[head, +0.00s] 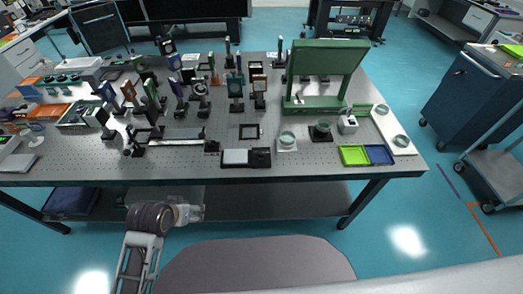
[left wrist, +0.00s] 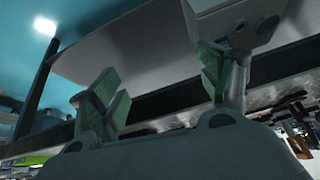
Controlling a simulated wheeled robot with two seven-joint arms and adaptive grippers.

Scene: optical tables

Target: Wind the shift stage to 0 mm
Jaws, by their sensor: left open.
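A long low rail stage (head: 175,142) lies along the front left of the optical table; it looks like the shift stage, but its scale and reading are too small to tell. A small dark round part (head: 127,152) at its left end may be its knob. My left gripper (head: 197,213) is in front of the table, below the tabletop's front edge and apart from the stage. The left wrist view shows its two green-padded fingers (left wrist: 163,85) spread wide with nothing between them. My right gripper is in neither view.
The optical table (head: 320,172) carries many mounted optics behind the stage. A black and white device (head: 246,158) sits to the stage's right near the front edge.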

